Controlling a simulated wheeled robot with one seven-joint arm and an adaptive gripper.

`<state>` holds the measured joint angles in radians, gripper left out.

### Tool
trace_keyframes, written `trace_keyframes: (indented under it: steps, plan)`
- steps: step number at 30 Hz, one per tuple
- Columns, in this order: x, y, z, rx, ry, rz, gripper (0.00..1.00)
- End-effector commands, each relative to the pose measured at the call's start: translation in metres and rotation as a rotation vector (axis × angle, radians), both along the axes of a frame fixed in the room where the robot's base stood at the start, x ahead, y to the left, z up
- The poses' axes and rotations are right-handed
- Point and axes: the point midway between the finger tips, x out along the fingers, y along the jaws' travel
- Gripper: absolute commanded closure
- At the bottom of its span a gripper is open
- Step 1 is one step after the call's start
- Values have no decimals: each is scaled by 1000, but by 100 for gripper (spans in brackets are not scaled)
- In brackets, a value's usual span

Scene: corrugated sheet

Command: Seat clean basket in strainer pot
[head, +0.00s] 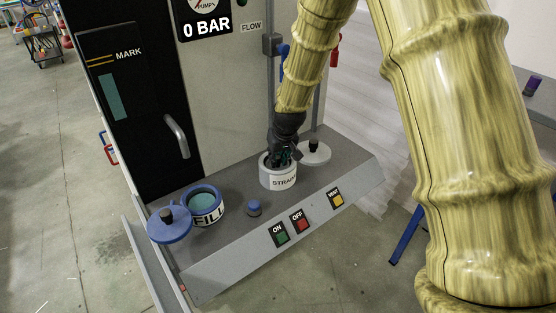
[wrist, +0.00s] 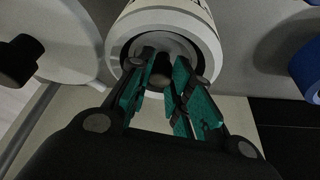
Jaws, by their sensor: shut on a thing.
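The strainer pot (head: 278,179), a white cylinder labelled STRAINER, stands upright and uncovered on the grey deck; its pale rim also shows in the wrist view (wrist: 205,45). My gripper (head: 283,156) points down into the pot's mouth. In the wrist view, the teal-padded fingers (wrist: 164,60) are closed around a dark knob-like piece (wrist: 160,80). This seems to be the basket's handle. A grey round part inside the pot's opening may be the basket. Its body is mostly hidden by the pot and fingers, so I cannot tell how deep it sits.
A pale lid with a black knob (head: 316,156) lies right of the pot. A blue-rimmed FILL pot (head: 207,210), its blue lid (head: 170,231) and a small blue knob (head: 254,208) are to the left. ON, OFF and yellow buttons line the sloped front. The cabinet stands behind.

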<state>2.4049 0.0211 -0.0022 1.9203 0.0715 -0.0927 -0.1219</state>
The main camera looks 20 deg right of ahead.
Motion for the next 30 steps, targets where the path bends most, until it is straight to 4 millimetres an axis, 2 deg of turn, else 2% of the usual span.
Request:
trace_keyframes:
  steps: [5,17,18,19,30]
  plan:
    - [0,0,-16,0,1,0,100]
    - [0,0,-21,0,-1,0,100]
    - [0,0,-21,0,-1,0,74]
    - [0,0,-21,0,-1,0,70]
    - [0,0,-18,0,-1,0,70]
